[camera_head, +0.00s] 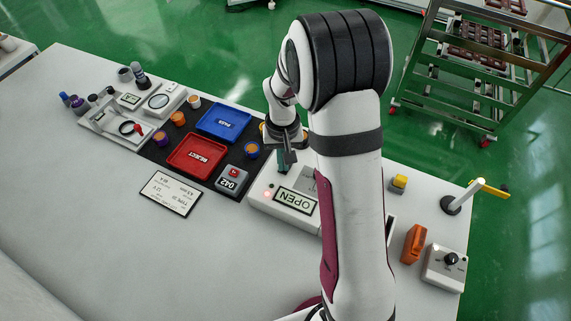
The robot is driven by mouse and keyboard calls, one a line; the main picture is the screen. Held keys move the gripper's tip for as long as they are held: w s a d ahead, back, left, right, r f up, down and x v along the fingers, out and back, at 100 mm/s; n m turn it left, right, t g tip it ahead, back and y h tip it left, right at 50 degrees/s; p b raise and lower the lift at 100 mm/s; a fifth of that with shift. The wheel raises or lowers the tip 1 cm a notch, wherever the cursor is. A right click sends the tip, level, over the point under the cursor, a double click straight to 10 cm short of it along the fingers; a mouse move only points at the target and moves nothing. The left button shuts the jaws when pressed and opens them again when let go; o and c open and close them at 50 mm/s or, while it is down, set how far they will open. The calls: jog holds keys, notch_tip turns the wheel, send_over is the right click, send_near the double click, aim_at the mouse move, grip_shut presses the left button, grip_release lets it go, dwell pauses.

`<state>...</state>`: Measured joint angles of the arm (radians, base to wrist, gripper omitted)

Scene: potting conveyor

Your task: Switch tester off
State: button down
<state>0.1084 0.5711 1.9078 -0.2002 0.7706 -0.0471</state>
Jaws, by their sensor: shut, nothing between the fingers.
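A white box with a display reading "OPEN" (296,201), upside down in the picture, sits on the table in front of my arm; it looks like the tester. My gripper (289,157) is shut, pointing down at the back left of this box. A dark green piece (282,162) shows beside the fingertips; I cannot tell whether they touch. My forearm hides the right part of the box. At the right, a white box with a black knob (450,259) stands apart; its markings are too small to read.
Left of the tester are a red "REJECT" tray (180,170), a blue "PASS" tray (201,131), several small cups and a grey "042" block (234,175). An orange object (413,244) and a yellow-armed stand (451,207) are on the right. The front left tabletop is clear.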

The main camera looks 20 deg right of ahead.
jog(key=shift+f, duration=0.25)
jog(key=shift+r, duration=3.55)
jog(key=s+a+r+m, duration=0.1)
jog(key=s+a+r, duration=0.1)
jog(key=s, duration=0.6)
jog(key=s+a+r+y, duration=0.1)
jog(key=s+a+r, duration=0.2)
jog(key=s, duration=0.6)
jog(key=s+a+r+m, duration=0.1)
jog(key=s+a+r, duration=0.1)
jog(key=s, duration=0.6)
jog(key=shift+s+a+r+m+y, duration=0.15)
jog(key=shift+a+r+m+y, duration=0.2)
jog(key=shift+r, duration=0.3)
jog(key=shift+d, duration=0.1)
